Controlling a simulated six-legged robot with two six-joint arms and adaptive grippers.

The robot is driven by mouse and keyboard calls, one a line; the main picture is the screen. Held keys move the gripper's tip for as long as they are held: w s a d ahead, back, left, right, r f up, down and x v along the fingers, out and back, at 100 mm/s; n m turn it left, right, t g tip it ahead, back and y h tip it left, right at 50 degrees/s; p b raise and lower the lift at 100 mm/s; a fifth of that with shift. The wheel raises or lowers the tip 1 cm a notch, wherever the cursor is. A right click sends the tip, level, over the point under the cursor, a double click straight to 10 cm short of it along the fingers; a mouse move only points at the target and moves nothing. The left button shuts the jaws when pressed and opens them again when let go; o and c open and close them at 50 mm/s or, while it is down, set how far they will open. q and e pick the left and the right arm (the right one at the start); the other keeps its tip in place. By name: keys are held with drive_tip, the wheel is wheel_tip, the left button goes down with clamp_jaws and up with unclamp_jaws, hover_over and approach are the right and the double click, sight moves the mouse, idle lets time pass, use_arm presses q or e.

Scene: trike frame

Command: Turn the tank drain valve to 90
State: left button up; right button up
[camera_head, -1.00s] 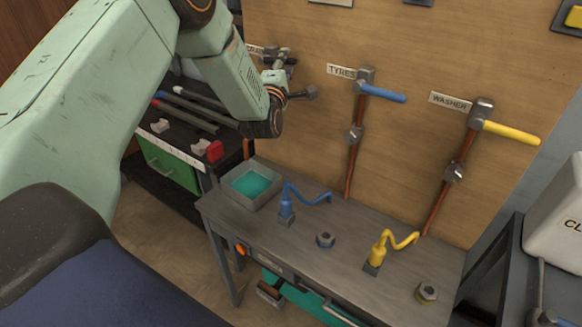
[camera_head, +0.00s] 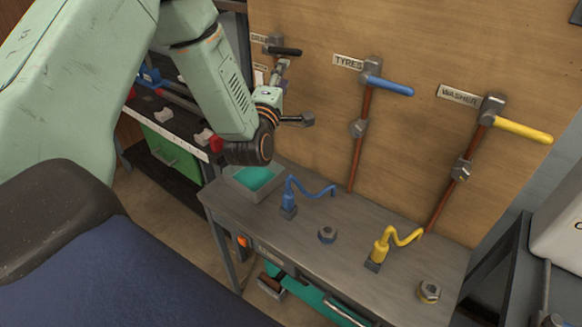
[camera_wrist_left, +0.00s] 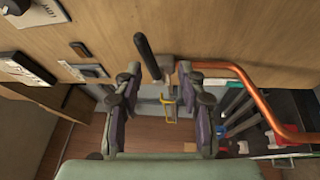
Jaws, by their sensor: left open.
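The drain valve has a black lever (camera_head: 285,51) on a grey body at the upper left of the wooden board in the head view. The small label beside it is hard to read. The lever points right there. In the left wrist view the black lever (camera_wrist_left: 143,57) stands up and leans left, near the gap between the fingertips. My left gripper (camera_head: 282,74) is just below the valve in the head view. It is open in the left wrist view (camera_wrist_left: 158,74), with one finger on each side. I cannot tell whether it touches the lever. My right gripper is out of view.
A blue-handled valve (camera_head: 388,86) labelled TYRES and a yellow-handled valve (camera_head: 520,129) labelled WASHER are on the board to the right. The metal bench (camera_head: 350,262) below bears blue and yellow hoses and a teal-filled tray (camera_head: 238,187). An orange pipe (camera_wrist_left: 250,85) bends right of my fingers.

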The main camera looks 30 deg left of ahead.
use_arm(q)
drive_tip(key=s+d+f+m+g+h, duration=0.1)
drive_tip(key=s+d+f+m+g, duration=0.1)
drive_tip(key=f, duration=0.4)
drive_tip(key=s+d+f+m+g+h+b, duration=0.1)
drive_tip(key=s+d+f+m+g, duration=0.1)
drive_tip(key=f+m, duration=0.3)
drive_tip(key=s+d+f+m+g+h+b, duration=0.1)
drive_tip(key=s+d+f+m+g+h, duration=0.1)
drive_tip(key=f, duration=0.5)
drive_tip(key=shift+s+d+f+m+g, duration=0.1)
drive_tip(key=shift+s+d+m+g, duration=0.3)
drive_tip(key=shift+m, duration=0.5)
drive_tip(key=shift+s, duration=0.1)
